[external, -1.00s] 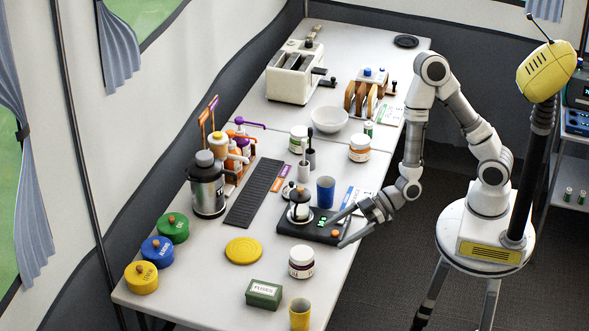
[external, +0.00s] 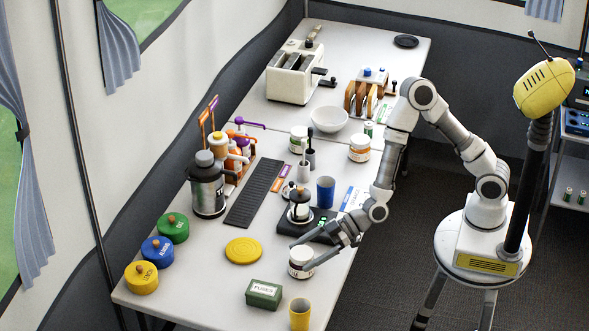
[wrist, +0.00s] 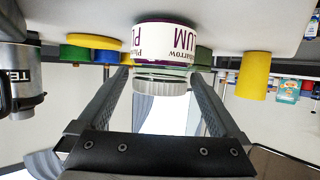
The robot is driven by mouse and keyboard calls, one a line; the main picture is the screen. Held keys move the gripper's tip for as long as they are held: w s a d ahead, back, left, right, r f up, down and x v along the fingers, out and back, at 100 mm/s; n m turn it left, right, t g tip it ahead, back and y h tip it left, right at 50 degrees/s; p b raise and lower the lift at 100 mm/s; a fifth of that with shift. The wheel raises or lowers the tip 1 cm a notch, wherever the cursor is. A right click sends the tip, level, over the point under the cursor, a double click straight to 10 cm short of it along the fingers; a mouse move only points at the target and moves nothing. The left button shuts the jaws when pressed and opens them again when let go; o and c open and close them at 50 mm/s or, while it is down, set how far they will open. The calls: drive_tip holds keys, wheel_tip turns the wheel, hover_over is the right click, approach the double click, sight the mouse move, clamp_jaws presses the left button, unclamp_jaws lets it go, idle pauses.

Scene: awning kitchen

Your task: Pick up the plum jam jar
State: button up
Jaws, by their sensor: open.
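The plum jam jar (external: 297,267) stands upright on the table near its right edge, with a white and purple label and a pale lid. In the wrist view, which looks upside down, the jar (wrist: 165,42) shows the letters "PLUM" in part, and its lid points down in the picture. My gripper (external: 299,256) is open at the jar. In the wrist view its two fingers (wrist: 160,78) reach toward the jar with the lid lying between them in the picture. I cannot tell whether either finger touches the glass.
A black scale (external: 291,228) with a dark-topped vessel stands just behind the jar. A green box (external: 264,294) and a yellow cup (external: 300,315) stand in front. A yellow disc (external: 243,250) lies to the left. A blue cup (external: 325,192) stands farther back.

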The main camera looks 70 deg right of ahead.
sight(292, 262)
drive_tip(key=x, duration=0.4)
drive_tip(key=shift+w+f+b, duration=0.1)
drive_tip(key=shift+b, duration=0.3)
drive_tip(key=shift+c, duration=0.2)
drive_tip(key=c, duration=1.5)
